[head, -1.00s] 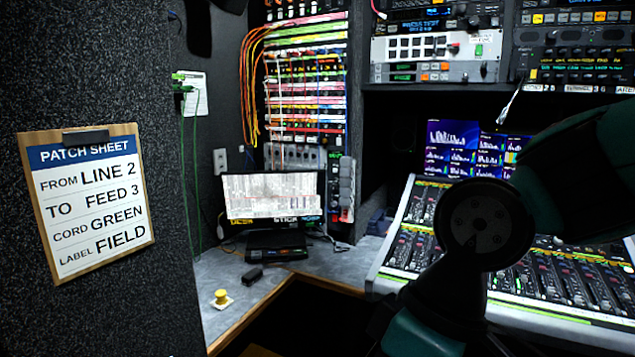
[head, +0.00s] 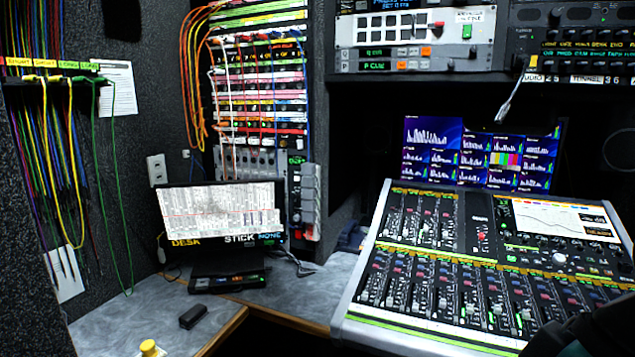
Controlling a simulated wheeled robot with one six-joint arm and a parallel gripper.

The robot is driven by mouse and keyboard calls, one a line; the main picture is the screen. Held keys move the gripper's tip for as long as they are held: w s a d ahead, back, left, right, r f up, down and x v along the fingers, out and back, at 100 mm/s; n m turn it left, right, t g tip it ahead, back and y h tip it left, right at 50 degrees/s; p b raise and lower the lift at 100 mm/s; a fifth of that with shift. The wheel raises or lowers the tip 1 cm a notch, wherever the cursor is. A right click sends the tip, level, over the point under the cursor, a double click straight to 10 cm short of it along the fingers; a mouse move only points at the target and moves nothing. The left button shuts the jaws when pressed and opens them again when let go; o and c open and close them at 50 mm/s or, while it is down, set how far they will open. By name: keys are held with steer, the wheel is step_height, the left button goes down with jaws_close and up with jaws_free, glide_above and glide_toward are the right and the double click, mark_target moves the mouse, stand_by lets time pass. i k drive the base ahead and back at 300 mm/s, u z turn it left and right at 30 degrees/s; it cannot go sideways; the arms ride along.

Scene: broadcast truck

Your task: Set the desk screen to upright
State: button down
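The desk screen (head: 221,214) stands on a dark base (head: 229,280) on the grey desk, left of centre in the head view. Its lit face shows a pale waveform-like picture with a thin red line. Along its lower edge it reads "DESK" and "STICK NONE". It faces me; I cannot tell from this angle how far it is tilted. Its back is hidden. My gripper is not in view. A dark part of my arm shows at the bottom right corner, well away from the screen.
A small black stick-like object (head: 193,316) and a yellow knob (head: 149,348) are on the grey desk (head: 115,325). The mixing console (head: 480,255) fills the right. A patch bay with cords (head: 262,95) rises behind the screen. Green cords (head: 103,190) hang at left.

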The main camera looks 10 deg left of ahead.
mark_target(196, 216)
steer(key=z, duration=0.25)
steer(key=i, duration=0.65)
steer(key=u, duration=0.7)
steer(key=i, duration=0.7)
steer(key=u, duration=0.8)
